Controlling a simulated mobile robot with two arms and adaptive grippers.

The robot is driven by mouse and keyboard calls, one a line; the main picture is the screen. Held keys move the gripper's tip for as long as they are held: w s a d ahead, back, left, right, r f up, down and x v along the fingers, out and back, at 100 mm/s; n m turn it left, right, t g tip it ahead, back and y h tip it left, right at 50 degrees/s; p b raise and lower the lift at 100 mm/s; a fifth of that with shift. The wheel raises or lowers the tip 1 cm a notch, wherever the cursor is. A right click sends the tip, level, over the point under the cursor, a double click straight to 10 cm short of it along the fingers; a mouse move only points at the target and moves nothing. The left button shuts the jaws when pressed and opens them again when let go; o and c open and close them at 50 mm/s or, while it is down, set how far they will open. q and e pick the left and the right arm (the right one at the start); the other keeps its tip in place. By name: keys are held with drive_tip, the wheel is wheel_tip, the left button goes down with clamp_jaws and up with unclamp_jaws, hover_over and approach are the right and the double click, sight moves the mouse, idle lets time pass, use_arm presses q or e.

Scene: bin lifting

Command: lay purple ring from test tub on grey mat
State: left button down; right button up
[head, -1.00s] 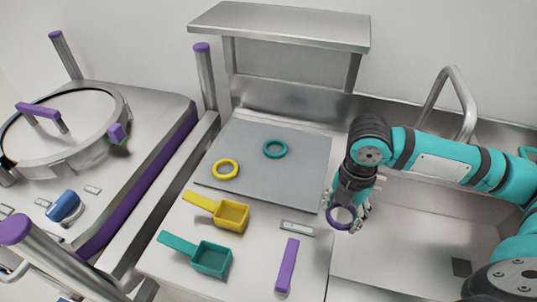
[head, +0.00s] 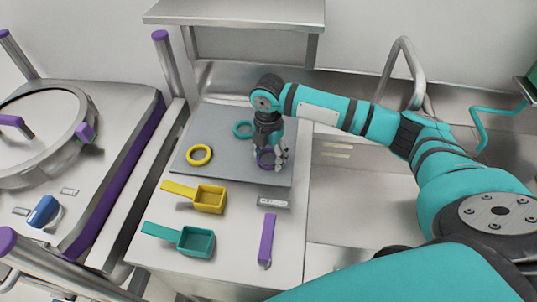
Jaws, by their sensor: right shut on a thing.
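The purple ring (head: 265,159) is in my right gripper (head: 271,162), which is shut on it. They are over the right part of the grey mat (head: 215,126); I cannot tell whether the ring touches the mat. A yellow ring (head: 199,155) lies on the mat's left part. A teal ring (head: 243,130) lies farther back, next to my right wrist. The test tub cannot be made out in this view. My left gripper is not in view.
A yellow scoop (head: 209,199), a teal scoop (head: 195,241) and a purple-handled tool (head: 267,238) lie in front of the mat. A small label block (head: 273,202) lies near its front right. A raised steel shelf (head: 240,14) stands behind.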

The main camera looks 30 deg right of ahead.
drive_tip(key=shift+f, duration=0.55)
drive_tip(key=o, duration=0.9)
drive_tip(key=shift+f, duration=0.15)
drive_tip(key=shift+o, duration=0.2)
drive_tip(key=shift+r, duration=0.35)
wheel_tip(320, 180, up, 12)
drive_tip(key=p, duration=1.3)
drive_tip(key=shift+f, duration=0.15)
